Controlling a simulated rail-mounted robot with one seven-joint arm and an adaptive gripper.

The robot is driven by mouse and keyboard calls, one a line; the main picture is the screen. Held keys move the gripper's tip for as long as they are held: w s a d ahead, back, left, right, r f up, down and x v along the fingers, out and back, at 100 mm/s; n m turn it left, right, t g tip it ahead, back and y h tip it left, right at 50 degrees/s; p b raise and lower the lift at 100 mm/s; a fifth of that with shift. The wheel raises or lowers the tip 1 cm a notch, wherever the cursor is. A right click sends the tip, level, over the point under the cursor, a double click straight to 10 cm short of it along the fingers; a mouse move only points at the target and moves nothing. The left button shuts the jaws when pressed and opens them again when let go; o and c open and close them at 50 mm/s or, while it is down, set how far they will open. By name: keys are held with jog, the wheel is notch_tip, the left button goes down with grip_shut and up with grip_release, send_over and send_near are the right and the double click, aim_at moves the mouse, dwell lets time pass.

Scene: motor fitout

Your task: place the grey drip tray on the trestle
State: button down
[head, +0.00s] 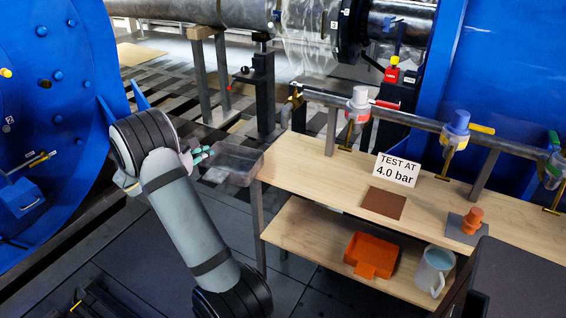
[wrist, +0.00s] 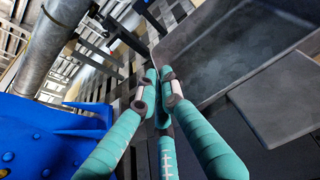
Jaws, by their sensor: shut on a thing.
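The grey drip tray (head: 238,156) is a shallow dark grey open box with a flat tab. It hangs in the air just left of the bench's left end. In the wrist view the tray (wrist: 225,50) fills the upper right, tilted in the picture. My gripper (head: 205,152), with teal fingers, is shut on the tray's near left edge; the fingers (wrist: 160,82) meet at the rim in the wrist view. The exact contact is partly hidden by the fingers. The wooden trestle (head: 275,160) has a light top and a lower shelf.
On the trestle top are a brown square mat (head: 384,203), a "TEST AT 4.0 bar" sign (head: 396,170) and an orange plug on a grey plate (head: 466,225). A valved pipe (head: 400,116) runs behind.

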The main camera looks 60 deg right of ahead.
jog(key=s+d+r+m+g+p, duration=0.1)
jog(key=s+d+r, duration=0.25)
jog(key=d, duration=0.35)
jog(key=s+d+r+g, duration=0.1)
jog(key=s+d+r, duration=0.2)
jog(key=s+d, duration=0.3)
jog(key=f+b, duration=0.1)
jog(key=f, duration=0.2)
jog(key=d+f+b, duration=0.1)
jog(key=f, duration=0.2)
jog(key=d+f+b, duration=0.1)
jog(key=f, duration=0.2)
jog(key=shift+w+d+f, duration=0.1)
jog(key=shift+d+f, duration=0.05)
jog(key=shift+d, duration=0.1)
jog(key=shift+m, duration=0.3)
jog(key=c, duration=2.4)
grip_release()
jog(key=shift+f, duration=0.15)
jog(key=o, duration=0.5)
